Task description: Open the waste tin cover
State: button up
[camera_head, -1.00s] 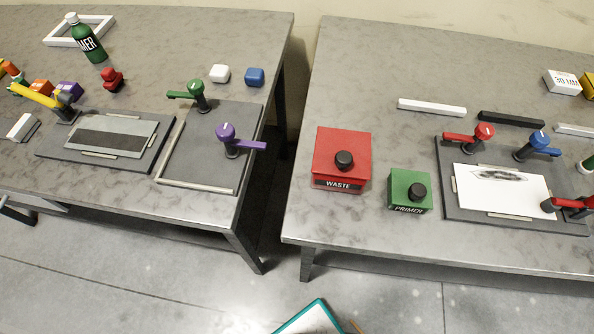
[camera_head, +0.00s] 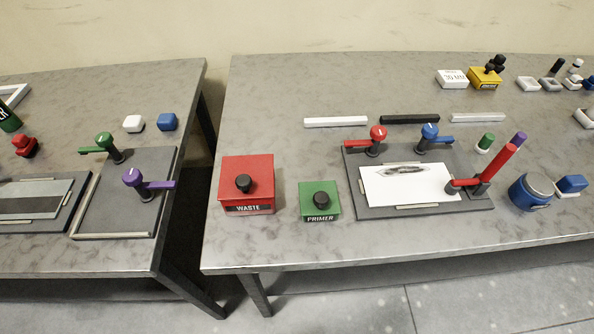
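The waste tin (camera_head: 247,206) is a red square box with a dark "WASTE" label on its front. It stands near the front left corner of the right table. Its red cover (camera_head: 259,168) lies flat on top and looks shut, with a round black knob (camera_head: 242,183) on it. My gripper is not in view, so its distance from the tin and its state do not show.
A green "PRIMER" tin (camera_head: 320,200) with a black knob stands close to the right. Beyond it, a dark clamp board (camera_head: 420,211) holds a white sheet. Bars lie behind. A gap separates the left table (camera_head: 50,115).

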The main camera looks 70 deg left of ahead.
aim_at(249, 176)
jog(key=z, duration=0.05)
jog(key=i, duration=0.9)
jog(key=u, duration=3.25)
jog(key=i, duration=0.5)
jog(key=u, duration=0.05)
jog(key=k, duration=1.2)
jog(key=z, duration=0.65)
jog(key=i, duration=1)
jog(key=u, duration=0.5)
